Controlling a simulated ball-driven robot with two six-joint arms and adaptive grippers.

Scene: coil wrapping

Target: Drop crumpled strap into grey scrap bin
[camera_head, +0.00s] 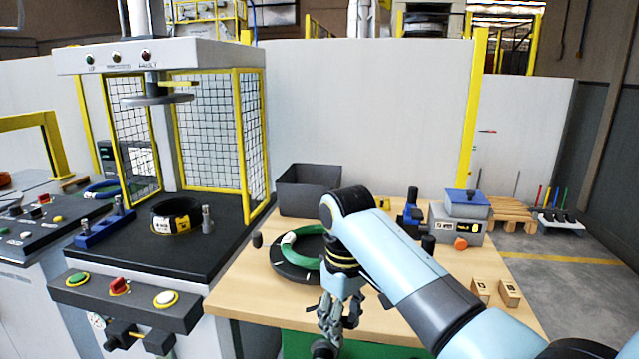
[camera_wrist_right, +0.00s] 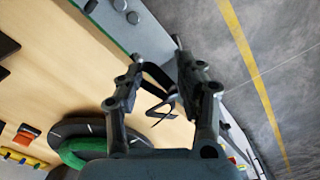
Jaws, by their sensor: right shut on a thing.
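My right gripper (camera_head: 336,328) points down at the front edge of the wooden table. In the wrist view, its fingers (camera_wrist_right: 156,66) are shut on a dark, bent strip, the crumpled strap (camera_wrist_right: 157,76), with a loop hanging between them. I cannot make out the strap in the head view. The grey scrap bin (camera_head: 296,199) appears to be the dark grey open box at the back left of the table, behind and left of my right gripper. Its inside is mostly hidden. My left gripper is not in view.
A green coil (camera_head: 291,238) lies on a black round plate (camera_head: 283,266) between gripper and bin. A grey box with a blue top (camera_head: 457,227) and small wooden blocks (camera_head: 510,292) stand right. A caged press (camera_head: 150,254) with a black coil (camera_head: 176,210) stands left.

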